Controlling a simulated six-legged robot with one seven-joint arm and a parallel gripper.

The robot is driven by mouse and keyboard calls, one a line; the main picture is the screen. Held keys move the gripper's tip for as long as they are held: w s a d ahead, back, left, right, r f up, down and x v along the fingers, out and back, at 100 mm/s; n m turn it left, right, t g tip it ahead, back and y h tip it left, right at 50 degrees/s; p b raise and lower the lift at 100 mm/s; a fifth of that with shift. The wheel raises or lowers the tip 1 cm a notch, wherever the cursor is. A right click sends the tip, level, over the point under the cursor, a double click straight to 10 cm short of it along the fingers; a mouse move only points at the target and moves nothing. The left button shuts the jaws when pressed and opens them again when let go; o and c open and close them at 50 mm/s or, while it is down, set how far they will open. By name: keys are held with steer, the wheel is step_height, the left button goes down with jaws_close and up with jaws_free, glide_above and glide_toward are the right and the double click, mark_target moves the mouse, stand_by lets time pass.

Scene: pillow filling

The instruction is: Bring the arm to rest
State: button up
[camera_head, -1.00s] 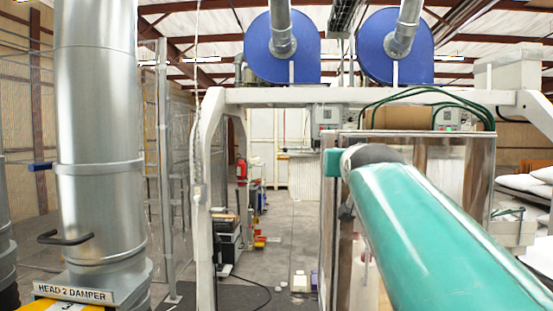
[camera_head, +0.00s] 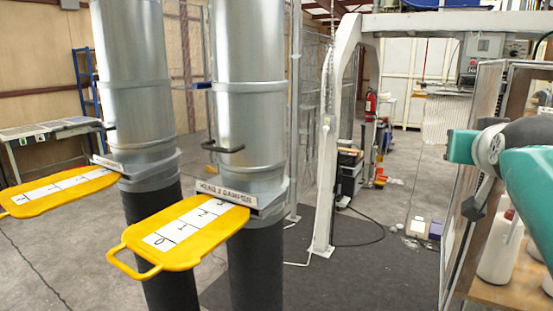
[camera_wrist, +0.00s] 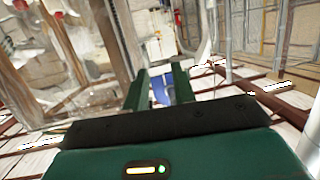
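My arm (camera_head: 535,165) shows at the right edge of the head view as a teal link with a dark, grey-ringed joint. In the wrist view my gripper (camera_wrist: 159,80) has two green fingers standing apart with a clear gap between them. Nothing is held in the gap; a blue shape in the background shows through it. The fingers are not clearly seen in the head view.
Two silver ducts (camera_head: 249,100) stand at left with yellow damper plates (camera_head: 180,232) sticking out. A white frame post (camera_head: 333,150) stands mid-view. A clear-panelled cabinet (camera_head: 452,255) with a white bottle (camera_head: 500,250) is close by my arm. Floor is open between.

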steer(key=s+a+f+n+g+y, duration=0.1)
steer(key=s+a+f+g+y, duration=0.1)
steer(key=s+a+f, duration=0.2)
steer(key=s+a+f+n+g+y, duration=0.2)
steer(key=s+a+f, duration=0.3)
steer(key=a+f, duration=0.4)
steer(key=s+a+f+n+g+y, duration=0.2)
steer(key=s+a+f+g, duration=0.2)
steer(key=f, duration=1.4)
steer(key=a, duration=0.3)
steer(key=shift+s+a+y, duration=0.2)
steer(key=shift+a+y, duration=0.1)
steer(key=shift+a, duration=0.05)
